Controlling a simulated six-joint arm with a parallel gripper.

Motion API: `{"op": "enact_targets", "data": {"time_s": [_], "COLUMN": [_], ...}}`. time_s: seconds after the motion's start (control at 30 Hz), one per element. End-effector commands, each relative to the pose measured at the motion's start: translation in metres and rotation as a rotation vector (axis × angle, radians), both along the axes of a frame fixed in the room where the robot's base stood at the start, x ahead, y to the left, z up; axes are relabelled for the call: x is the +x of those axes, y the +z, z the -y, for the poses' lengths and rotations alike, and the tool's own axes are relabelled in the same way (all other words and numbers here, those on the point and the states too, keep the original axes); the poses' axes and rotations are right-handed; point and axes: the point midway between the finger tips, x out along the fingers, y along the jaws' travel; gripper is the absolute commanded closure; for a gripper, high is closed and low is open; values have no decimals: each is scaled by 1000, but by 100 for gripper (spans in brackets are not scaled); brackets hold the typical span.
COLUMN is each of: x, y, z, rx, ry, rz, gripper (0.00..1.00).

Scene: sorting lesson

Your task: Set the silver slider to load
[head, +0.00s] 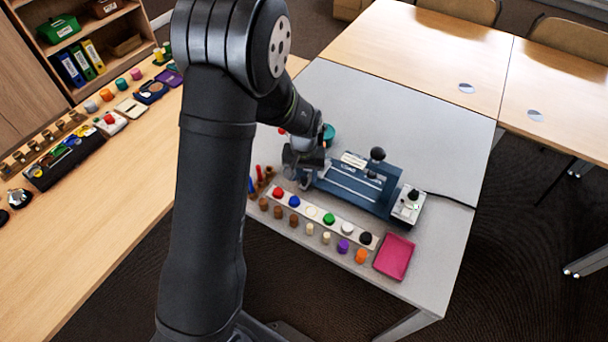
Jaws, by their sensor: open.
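A blue device (347,196) with a pale rail lies on the grey table. A black knob (377,154) stands up at its far side, and a small dark and silvery part (372,174) sits just below the knob. I cannot tell for sure which part is the silver slider. A white label (354,160) on the device is too small to read, and no load mark is legible. My gripper (306,172) is open at the left end of the device, above or beside it; contact cannot be told. My arm and gripper hide part of that end.
A white control box (409,204) with a black knob and cable adjoins the device's right end. In front are a white strip (320,215) of coloured knobs, several loose pegs, and a pink tray (394,257). The grey table's (445,150) right side is mostly clear.

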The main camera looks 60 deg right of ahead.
Motion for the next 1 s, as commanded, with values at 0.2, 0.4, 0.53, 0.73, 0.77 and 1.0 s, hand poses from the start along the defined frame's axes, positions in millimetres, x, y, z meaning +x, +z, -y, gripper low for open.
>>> {"op": "enact_targets", "data": {"time_s": [0.2,0.4,0.53,0.73,0.77,1.0], "x": [0,0,0,0,0,-34], "y": [-7,-7,-7,-7,-7,-7], "z": [0,0,0,0,0,1], "rx": [-1,-1,-1,-1,-1,-1], "ry": [0,0,0,0,0,-7], "rz": [0,0,0,0,0,-1], "gripper": [57,59,84,100,100,100]}}
